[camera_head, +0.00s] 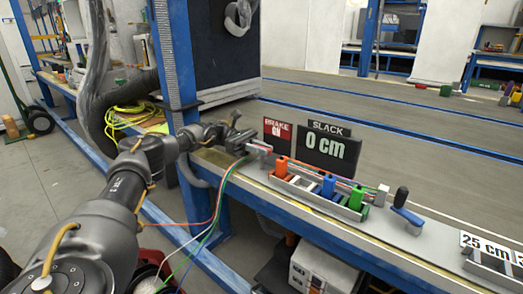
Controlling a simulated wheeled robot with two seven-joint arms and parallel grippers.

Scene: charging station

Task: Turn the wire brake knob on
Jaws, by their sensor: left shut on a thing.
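My left gripper (238,138) is at the left end of the bench, shut on a small part at the wire brake (259,147), apparently its knob. The fingers hide most of the knob, so its angle cannot be told. A red sign (278,132) just behind the brake reads "BRAKE ON". Red, white, green and blue wires (217,205) hang from the bench edge beside the gripper. My right gripper is not in view.
A black sign (328,150) reads "SLACK 0 cm". A blue post (174,60) rises behind my arm.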

